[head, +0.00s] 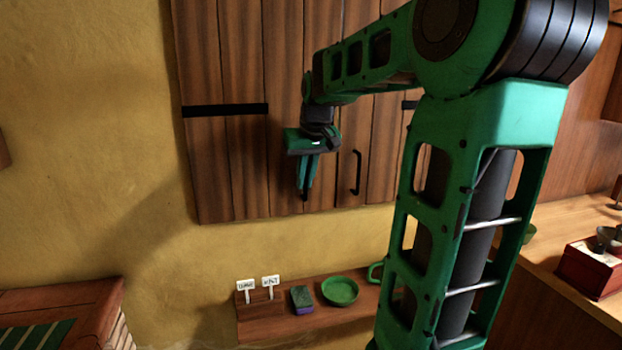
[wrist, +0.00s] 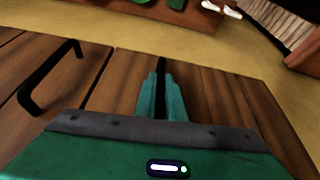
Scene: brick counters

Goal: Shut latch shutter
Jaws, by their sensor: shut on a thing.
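The wooden plank shutter (head: 235,165) hangs on the yellow wall, with a black strap (head: 225,110) across its left part. My gripper (head: 306,188) is in front of the lower shutter, fingers pointing down. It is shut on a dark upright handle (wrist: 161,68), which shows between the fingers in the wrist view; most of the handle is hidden. A second black handle (head: 357,172) is free, just to the right; it also shows in the wrist view (wrist: 48,78). I cannot tell how far the shutter stands from the wall. No latch is clearly visible.
Below, a wooden shelf (head: 262,328) holds a green bowl (head: 340,291), a green-purple block (head: 302,299) and small white signs (head: 246,285). A wooden counter (head: 575,255) with a red box (head: 592,272) is at right. A brick-sided counter (head: 85,300) is at lower left.

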